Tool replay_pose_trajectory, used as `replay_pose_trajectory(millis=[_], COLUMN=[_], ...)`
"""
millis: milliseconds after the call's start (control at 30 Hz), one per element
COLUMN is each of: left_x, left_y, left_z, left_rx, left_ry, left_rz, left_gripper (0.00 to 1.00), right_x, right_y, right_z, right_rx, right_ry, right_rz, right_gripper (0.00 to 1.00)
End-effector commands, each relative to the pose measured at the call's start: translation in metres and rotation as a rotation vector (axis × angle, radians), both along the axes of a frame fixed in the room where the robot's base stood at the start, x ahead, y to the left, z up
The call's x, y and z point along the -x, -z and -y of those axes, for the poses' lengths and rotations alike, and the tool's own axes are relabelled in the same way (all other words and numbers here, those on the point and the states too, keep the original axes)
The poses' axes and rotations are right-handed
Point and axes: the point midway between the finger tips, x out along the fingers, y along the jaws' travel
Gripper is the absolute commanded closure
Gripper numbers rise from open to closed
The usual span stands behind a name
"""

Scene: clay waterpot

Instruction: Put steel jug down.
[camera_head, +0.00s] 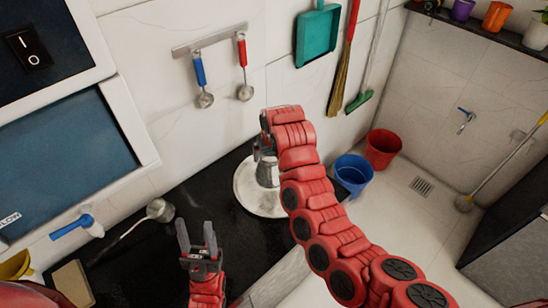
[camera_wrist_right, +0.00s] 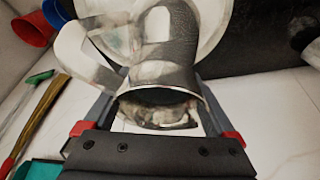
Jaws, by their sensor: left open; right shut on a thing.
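The steel jug (camera_head: 267,176) is partly hidden behind my right gripper (camera_head: 264,150) in the head view. It stands roughly upright at the round white plate (camera_head: 246,197) on the dark counter. I cannot tell if its base touches the plate. In the right wrist view the shiny jug (camera_wrist_right: 170,45) lies between the two fingers of my right gripper, with its dark opening towards the camera and its handle at the left. My right gripper is shut on it. My left gripper (camera_head: 196,236) is open and empty, low over the counter, left of the plate.
A metal ladle (camera_head: 158,210) lies on the dark counter (camera_head: 165,255) at the left. A blue bucket (camera_head: 353,172) and a red bucket (camera_head: 383,148) stand on the floor right of the counter. Two ladles hang from a wall rack (camera_head: 209,40). The counter between left gripper and plate is clear.

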Motion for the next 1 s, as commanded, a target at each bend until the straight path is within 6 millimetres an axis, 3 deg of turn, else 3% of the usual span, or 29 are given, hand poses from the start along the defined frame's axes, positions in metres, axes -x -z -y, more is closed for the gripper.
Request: replay_pose_trajectory(millis=[100,300,433,633,1000], left_x=[0.000,0.000,0.000,0.000,0.000], left_y=[0.001,0.002,0.002,0.003,0.006], left_z=[0.000,0.000,0.000,0.000,0.000], left_rx=[0.000,0.000,0.000,0.000,0.000], left_ry=[0.000,0.000,0.000,0.000,0.000], left_rz=[0.000,0.000,0.000,0.000,0.000], left_gripper=[0.50,0.50,0.50,0.50,0.50], right_x=[-0.017,-0.030,-0.031,-0.030,-0.030], right_y=[0.001,0.002,0.008,0.037,0.042], right_z=[0.008,0.014,0.014,0.014,0.013], right_rx=[0.008,0.002,-0.002,0.001,0.000], right_ry=[-0.001,0.003,0.005,0.003,0.002], right_rz=[0.002,0.000,-0.001,-0.003,0.000], right_gripper=[1.00,1.00,1.00,1.00,1.00])
